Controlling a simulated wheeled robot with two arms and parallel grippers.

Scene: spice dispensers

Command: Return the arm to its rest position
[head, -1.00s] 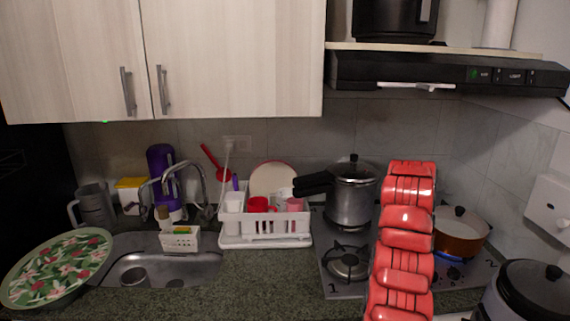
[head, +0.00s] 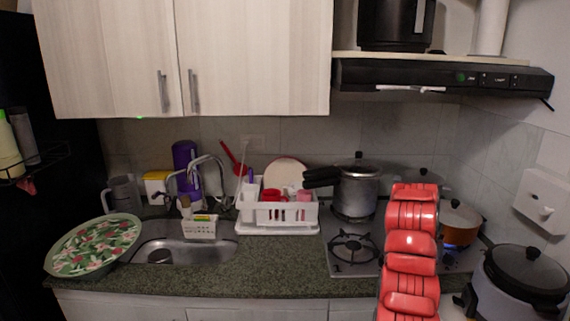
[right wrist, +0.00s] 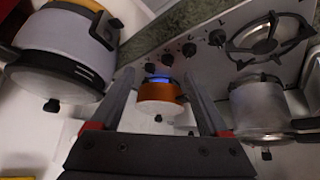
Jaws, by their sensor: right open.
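My right arm (head: 410,245), red and segmented, rises in front of the stove in the head view. Its gripper is hidden there. In the right wrist view my right gripper (right wrist: 158,76) is open, with two dark fingers apart and nothing held between them. An orange pot (right wrist: 160,92) shows beyond the fingers, over a blue flame; it also shows in the head view (head: 458,222), just right of the arm. My left gripper is not in view.
A steel pressure cooker (head: 355,192) stands at the back of the stove (head: 345,268). A large lidded cooker (head: 520,280) is at the right. The dish rack (head: 277,217), sink (head: 160,252) and floral tray (head: 95,245) are left. Bottles (head: 8,145) stand on a rack at far left.

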